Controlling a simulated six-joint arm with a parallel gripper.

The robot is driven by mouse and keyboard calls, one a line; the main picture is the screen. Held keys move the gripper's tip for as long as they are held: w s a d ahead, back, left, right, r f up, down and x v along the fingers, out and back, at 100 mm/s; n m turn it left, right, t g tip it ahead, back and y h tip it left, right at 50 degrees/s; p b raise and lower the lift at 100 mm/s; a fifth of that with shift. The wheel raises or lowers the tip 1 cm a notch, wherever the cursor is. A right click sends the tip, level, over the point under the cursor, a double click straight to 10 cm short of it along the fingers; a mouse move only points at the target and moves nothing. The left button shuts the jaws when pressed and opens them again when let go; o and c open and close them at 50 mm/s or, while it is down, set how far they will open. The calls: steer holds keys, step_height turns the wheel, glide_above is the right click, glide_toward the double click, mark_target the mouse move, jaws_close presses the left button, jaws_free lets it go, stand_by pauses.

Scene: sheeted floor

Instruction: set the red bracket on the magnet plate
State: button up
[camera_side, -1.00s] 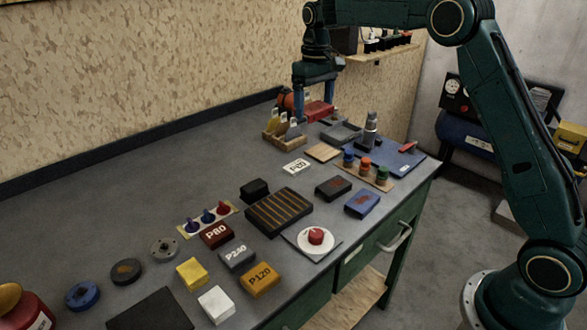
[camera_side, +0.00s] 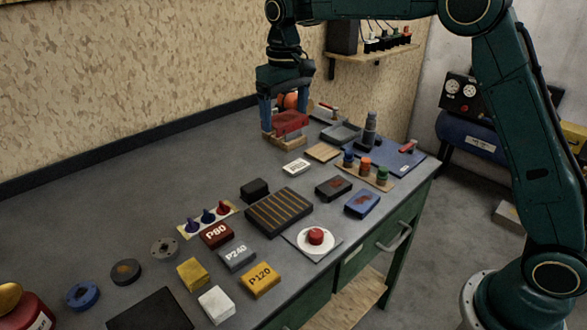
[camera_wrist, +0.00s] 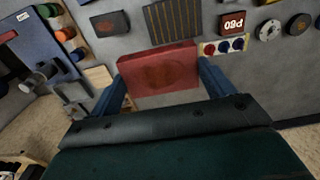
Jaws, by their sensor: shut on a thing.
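The red bracket (camera_side: 290,123), a blocky red piece, is between the two blue fingers of my gripper (camera_side: 287,118). It also shows in the wrist view (camera_wrist: 158,70), with a darker round patch on its face and a finger of my gripper (camera_wrist: 160,78) at each side. My gripper is shut on it, at the back of the bench in front of the wooden tool rack. The magnet plate (camera_side: 279,213), dark with tan stripes, lies mid-bench, nearer the side camera and apart from the bracket. Its striped top shows in the wrist view (camera_wrist: 173,20).
A black block (camera_side: 255,189) is behind the plate. A dark block (camera_side: 333,188) and a blue block (camera_side: 362,204) are at its right. The P80 block (camera_side: 216,234) is at its left, a red button (camera_side: 315,236) in front. The wooden rack (camera_side: 274,139) is partly hidden.

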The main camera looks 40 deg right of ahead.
mark_target(276, 127)
steer(key=a, duration=0.1)
steer(key=s+a, duration=0.1)
steer(key=a, duration=0.2)
steer(key=shift+s+a+r, duration=0.1)
steer(key=shift+s+r, duration=0.25)
steer(key=shift+s, duration=0.05)
step_height(276, 127, down, 20)
stand_by(0.8)
steer(key=shift+f, duration=0.15)
steer(key=o, duration=1.1)
steer(key=shift+c, duration=0.2)
step_height(276, 127, up, 12)
